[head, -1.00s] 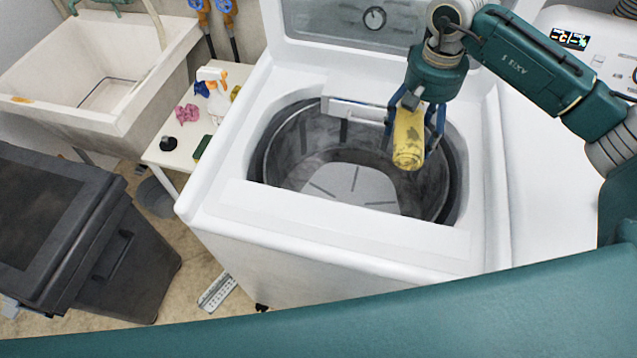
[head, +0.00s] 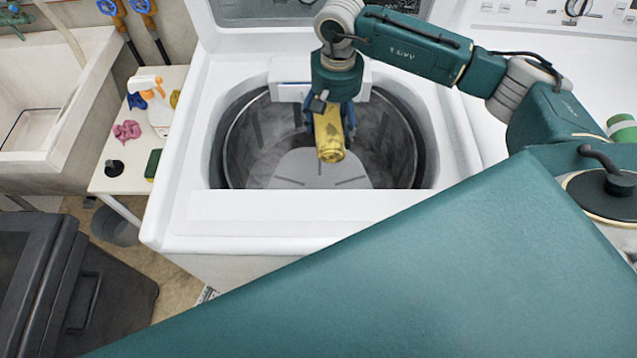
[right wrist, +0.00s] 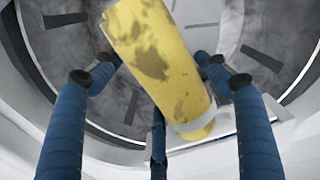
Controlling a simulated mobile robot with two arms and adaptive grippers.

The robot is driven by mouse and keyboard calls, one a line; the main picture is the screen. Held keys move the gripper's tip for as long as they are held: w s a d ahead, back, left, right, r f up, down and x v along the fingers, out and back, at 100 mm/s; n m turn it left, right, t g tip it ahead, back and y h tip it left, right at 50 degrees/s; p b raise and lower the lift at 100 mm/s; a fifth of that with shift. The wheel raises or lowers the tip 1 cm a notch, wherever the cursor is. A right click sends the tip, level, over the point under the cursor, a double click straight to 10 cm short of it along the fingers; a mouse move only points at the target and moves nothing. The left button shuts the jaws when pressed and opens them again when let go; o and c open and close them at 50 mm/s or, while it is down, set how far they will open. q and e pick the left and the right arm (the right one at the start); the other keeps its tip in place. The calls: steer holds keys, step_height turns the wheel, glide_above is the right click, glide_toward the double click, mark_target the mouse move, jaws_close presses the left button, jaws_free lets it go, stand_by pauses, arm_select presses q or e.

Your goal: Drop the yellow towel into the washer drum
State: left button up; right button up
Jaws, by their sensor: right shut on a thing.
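The yellow towel (head: 329,137) is a rolled bundle with dark stains. My right gripper (head: 329,112) is shut on it and holds it over the open top of the washer drum (head: 390,150). In the right wrist view the towel (right wrist: 160,60) sits between the blue fingers of my right gripper (right wrist: 158,80), with the drum wall and floor (right wrist: 265,40) behind it. The towel hangs tilted and looks clear of the drum floor, though its exact height is hard to tell. My left gripper is not in view.
The washer's white front rim (head: 260,212) borders the opening, and its lid (head: 250,12) stands open behind. A white side table (head: 125,180) with a spray bottle (head: 155,105) is at left, near a sink (head: 75,140) and a dark bin (head: 95,290).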

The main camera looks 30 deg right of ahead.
steer(key=shift+f, duration=0.25)
steer(key=o, duration=1.4)
steer(key=shift+c, duration=0.2)
step_height(320, 180, up, 12)
